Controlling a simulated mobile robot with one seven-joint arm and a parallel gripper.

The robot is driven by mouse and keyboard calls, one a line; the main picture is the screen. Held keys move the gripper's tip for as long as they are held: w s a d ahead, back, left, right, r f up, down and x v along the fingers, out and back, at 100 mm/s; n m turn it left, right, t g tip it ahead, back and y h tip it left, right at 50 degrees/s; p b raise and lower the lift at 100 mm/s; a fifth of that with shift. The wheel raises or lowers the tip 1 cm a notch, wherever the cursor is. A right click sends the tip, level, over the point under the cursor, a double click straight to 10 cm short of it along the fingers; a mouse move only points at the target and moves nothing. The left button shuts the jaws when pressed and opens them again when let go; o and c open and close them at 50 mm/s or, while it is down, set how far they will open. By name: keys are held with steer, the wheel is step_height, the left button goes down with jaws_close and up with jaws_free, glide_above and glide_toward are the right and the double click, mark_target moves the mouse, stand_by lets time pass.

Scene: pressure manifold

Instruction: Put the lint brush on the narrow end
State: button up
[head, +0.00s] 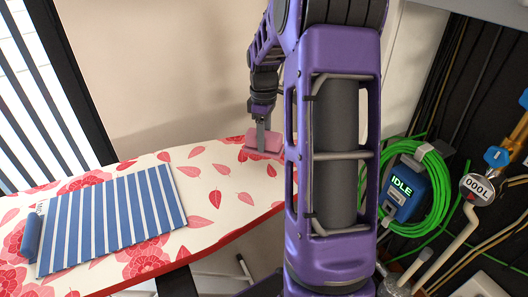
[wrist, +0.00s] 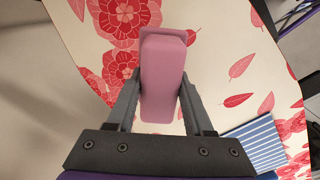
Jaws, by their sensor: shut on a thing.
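My gripper (head: 262,128) is shut on a pink, block-shaped thing, which I take to be the lint brush (head: 266,144). In the wrist view the brush (wrist: 163,75) sits lengthwise between the two fingers (wrist: 159,92). The ironing board (head: 215,172), white with red flowers and leaves, lies below it. The brush is over the board's far right part in the head view. I cannot tell whether it touches the cloth. My arm hides the board's right end, and its left end runs out of frame.
A blue-and-white striped cloth (head: 110,220) lies on the board's left part, with a blue roll-like thing (head: 31,238) at its left edge. At right, a green cable (head: 440,190) hangs around a blue box (head: 402,190) reading IDLE, beside pipes and a gauge (head: 476,187).

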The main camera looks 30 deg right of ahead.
step_height(320, 180, down, 4)
steer(key=shift+f+b, duration=0.1)
steer(key=shift+b, duration=0.2)
steer(key=shift+f, duration=0.15)
steer(key=o, duration=1.2)
step_height(320, 180, up, 12)
steer(key=shift+r+p, duration=0.15)
steer(key=shift+p, duration=0.85)
